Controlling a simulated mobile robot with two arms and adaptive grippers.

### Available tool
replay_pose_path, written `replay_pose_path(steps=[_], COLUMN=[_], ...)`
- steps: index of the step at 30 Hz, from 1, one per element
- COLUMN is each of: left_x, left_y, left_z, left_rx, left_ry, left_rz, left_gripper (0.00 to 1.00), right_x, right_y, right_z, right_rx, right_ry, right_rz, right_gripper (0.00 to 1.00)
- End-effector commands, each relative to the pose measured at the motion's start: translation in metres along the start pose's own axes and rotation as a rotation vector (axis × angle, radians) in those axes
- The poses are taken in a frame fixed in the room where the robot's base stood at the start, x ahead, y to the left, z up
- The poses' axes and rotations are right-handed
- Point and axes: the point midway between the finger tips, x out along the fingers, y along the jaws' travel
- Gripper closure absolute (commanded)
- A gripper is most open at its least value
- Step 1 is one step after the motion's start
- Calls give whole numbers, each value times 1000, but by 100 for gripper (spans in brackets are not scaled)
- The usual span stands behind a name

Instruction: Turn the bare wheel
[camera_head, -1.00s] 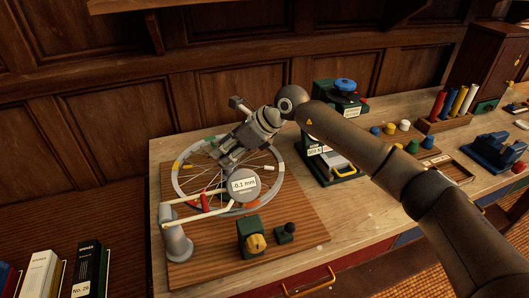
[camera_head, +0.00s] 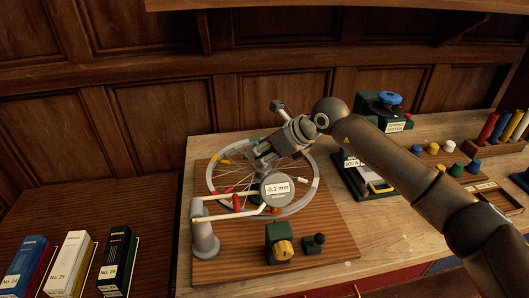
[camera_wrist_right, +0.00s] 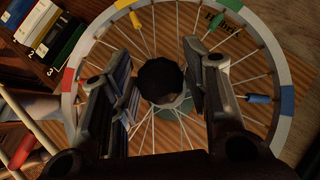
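The bare spoked wheel (camera_head: 316,176) lies flat on a brown ribbed wooden board; it also shows in the right wrist view (camera_wrist_right: 284,78). Its grey rim has red, yellow, green, blue and white marks, and coloured pieces sit on some spokes. My right gripper (camera_head: 257,172) is over the wheel's middle, pointing down. In the right wrist view its fingers (camera_wrist_right: 157,62) are apart, on either side of a dark round hub knob (camera_wrist_right: 161,80). Gaps show beside the knob, so it does not look gripped. A round gauge (camera_head: 277,189) reads -0.1 mm. My left gripper is out of view.
A grey post (camera_head: 205,233) with pale arms stands at the board's front left. A green block with a yellow knob (camera_head: 283,250) and a small black knob (camera_head: 314,242) sit in front. A green device (camera_head: 362,178) stands to the right. Binders (camera_head: 68,264) are at lower left.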

Motion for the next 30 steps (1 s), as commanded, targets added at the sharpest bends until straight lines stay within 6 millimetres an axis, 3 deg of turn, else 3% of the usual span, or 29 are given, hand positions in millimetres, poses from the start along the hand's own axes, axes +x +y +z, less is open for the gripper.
replay_pose_path(steps=[2,14,30], left_x=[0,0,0], left_y=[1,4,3], left_z=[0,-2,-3], left_rx=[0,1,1], left_ry=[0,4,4], left_rz=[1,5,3], left_gripper=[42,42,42], right_x=[0,-6,-104], right_y=[0,0,0], right_z=[-1,-2,-1], right_rx=[1,2,2], right_ry=[1,3,2], right_rz=[1,1,1], right_gripper=[42,42,42])
